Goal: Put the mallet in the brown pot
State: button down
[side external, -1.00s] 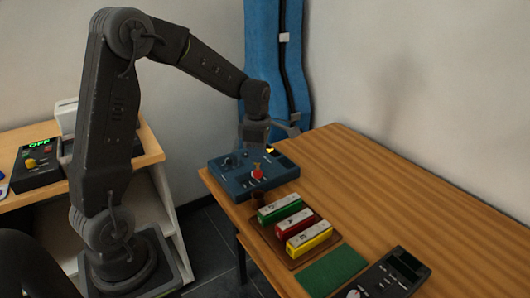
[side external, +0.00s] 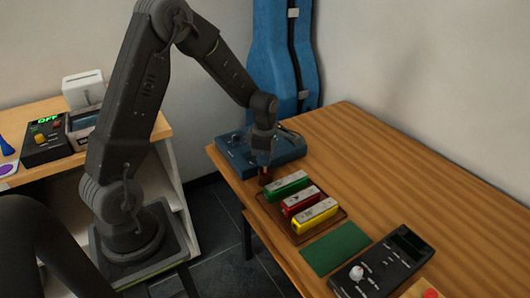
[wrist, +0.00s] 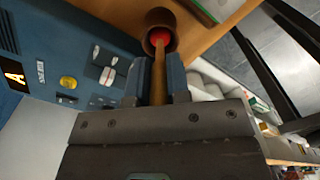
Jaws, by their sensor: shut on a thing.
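The mallet has a wooden handle (wrist: 158,82) and a red head. My gripper (wrist: 156,78) is shut on the handle in the wrist view, with one finger on each side. The red head (wrist: 159,39) points away from my gripper and shows within the mouth of the brown pot (wrist: 152,18); how deep it sits is hard to tell. In the side view my gripper (side external: 264,152) points down just above the brown pot (side external: 264,180), which stands at the table's left edge. The mallet is mostly hidden there.
A blue instrument (side external: 232,158) stands right behind the pot. A brown tray (side external: 272,207) with green, red and yellow blocks lies in front. A green mat (side external: 335,249) and a black device (side external: 382,264) are nearer. The table's right side (side external: 400,165) is clear.

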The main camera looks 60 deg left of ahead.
jog(key=shift+f, duration=0.5)
dwell(0.4)
jog(key=c, duration=1)
grip_release()
notch_tip(320, 180, up, 14)
jog(key=shift+f, duration=0.1)
jog(key=s+d+r+m+t, duration=0.2)
jog(key=s+d+r+m, duration=0.2)
jog(key=m, duration=0.9)
jog(key=s+d+r+m+t, duration=0.3)
jog(key=s+d+r+m, duration=0.2)
jog(key=s+d+m, duration=0.5)
jog(key=s+m, duration=0.4)
jog(key=shift+s+d+t, duration=0.3)
jog(key=shift+s+d, duration=0.05)
